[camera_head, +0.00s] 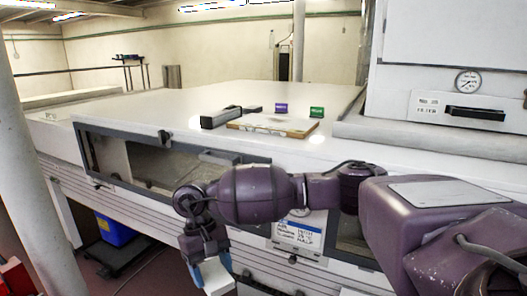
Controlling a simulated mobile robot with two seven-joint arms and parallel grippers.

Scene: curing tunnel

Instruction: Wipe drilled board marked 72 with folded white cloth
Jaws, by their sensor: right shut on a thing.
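A flat pale board (273,125) with brownish edges lies on the white tunnel top; it appears to be the drilled board, but no 72 or holes can be read at this size. My right arm comes in from the right and bends down in front of the tunnel. My right gripper (210,264) hangs low at the bottom of the view, well below and to the left of the board. It is shut on a small white and pale blue thing (219,287), probably the folded white cloth, partly cut off by the frame's bottom edge. My left gripper is not in view.
A dark grey block-like object (229,117) lies left of the board. A white cabinet with a gauge (467,81) rises at the right. The tunnel top (150,105) is clear at the left.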

